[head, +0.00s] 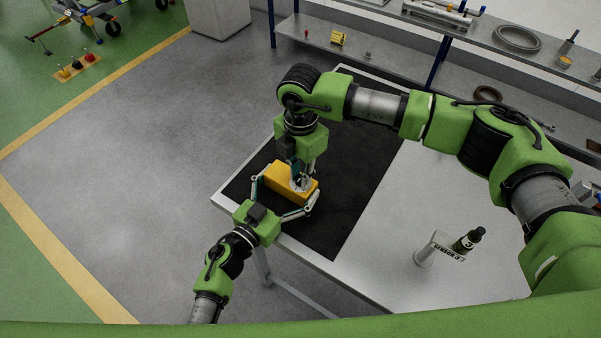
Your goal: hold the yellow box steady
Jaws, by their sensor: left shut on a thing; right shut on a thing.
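The yellow box (280,181) is over the black mat (345,205) near the left end of the table. My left gripper (286,194) comes in from the lower left, its fingers spread to either side of the box and shut on it. My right gripper (298,178) reaches down from above at the box's right part. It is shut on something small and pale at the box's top. The fingertips and that thing are partly hidden, so I cannot tell exactly what it is.
A dark-topped tool in a white labelled holder (445,246) stands on the bare table (400,225) to the right. The floor left of the table is clear.

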